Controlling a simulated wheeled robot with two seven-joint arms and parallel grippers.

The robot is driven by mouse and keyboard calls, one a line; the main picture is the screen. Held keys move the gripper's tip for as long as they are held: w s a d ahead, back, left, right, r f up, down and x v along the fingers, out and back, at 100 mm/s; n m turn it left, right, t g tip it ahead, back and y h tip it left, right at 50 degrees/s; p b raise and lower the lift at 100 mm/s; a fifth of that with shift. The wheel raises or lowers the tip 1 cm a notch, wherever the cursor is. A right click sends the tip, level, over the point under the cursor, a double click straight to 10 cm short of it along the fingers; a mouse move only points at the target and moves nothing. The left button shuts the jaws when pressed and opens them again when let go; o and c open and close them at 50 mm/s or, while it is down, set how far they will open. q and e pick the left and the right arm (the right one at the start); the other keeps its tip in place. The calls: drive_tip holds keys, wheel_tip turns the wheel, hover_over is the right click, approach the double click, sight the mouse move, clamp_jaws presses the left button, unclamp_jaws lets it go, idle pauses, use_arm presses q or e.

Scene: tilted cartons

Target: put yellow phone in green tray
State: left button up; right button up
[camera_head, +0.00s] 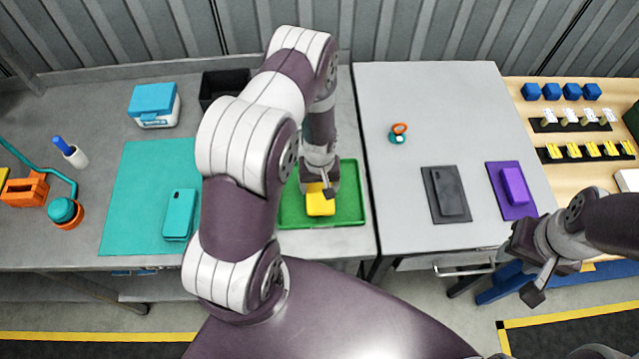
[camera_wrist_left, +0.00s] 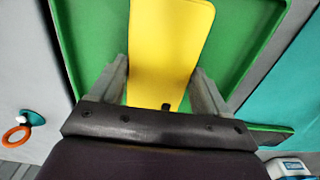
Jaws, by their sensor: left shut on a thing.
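The yellow phone (camera_head: 320,204) is between the fingers of my left gripper (camera_head: 322,188), over the green tray (camera_head: 350,212). In the left wrist view the yellow phone (camera_wrist_left: 170,45) lies between both fingers of the left gripper (camera_wrist_left: 160,88), with the green tray (camera_wrist_left: 245,50) behind it. The gripper is shut on the phone. Whether the phone touches the tray floor cannot be told. My right gripper (camera_head: 524,272) is at the right front, empty, with its fingers apart.
A teal phone (camera_head: 179,214) lies on a teal mat (camera_head: 140,190) left of the tray. A black phone (camera_head: 447,194) and a purple phone (camera_head: 514,186) lie on the right table. A black bin (camera_head: 221,86) stands behind my left arm.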

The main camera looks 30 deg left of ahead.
use_arm(q)
drive_tip(key=shift+d+f, duration=0.1)
drive_tip(key=shift+f, duration=0.65)
drive_tip(key=shift+w+f, duration=0.1)
drive_tip(key=shift+w, duration=0.1)
drive_tip(key=shift+f, duration=0.15)
drive_tip(key=o, duration=1.2)
drive_tip(key=shift+o, duration=0.3)
drive_tip(key=shift+s, duration=0.1)
drive_tip(key=shift+r, duration=0.35)
wheel_tip(320, 180, up, 11)
drive_tip(key=b, duration=0.3)
wheel_tip(320, 180, up, 10)
drive_tip(key=m, duration=0.4)
hover_over(320, 188)
drive_tip(key=s+d, duration=0.4)
drive_tip(key=s+d+r+m+t, duration=0.1)
drive_tip(key=s+d+r+m, duration=0.1)
drive_tip(key=s+r+m, duration=0.3)
wheel_tip(320, 188, down, 6)
drive_tip(key=n+b, duration=0.2)
drive_tip(key=b, duration=0.3)
drive_tip(key=shift+s+a, duration=0.2)
drive_tip(key=shift+s, duration=0.05)
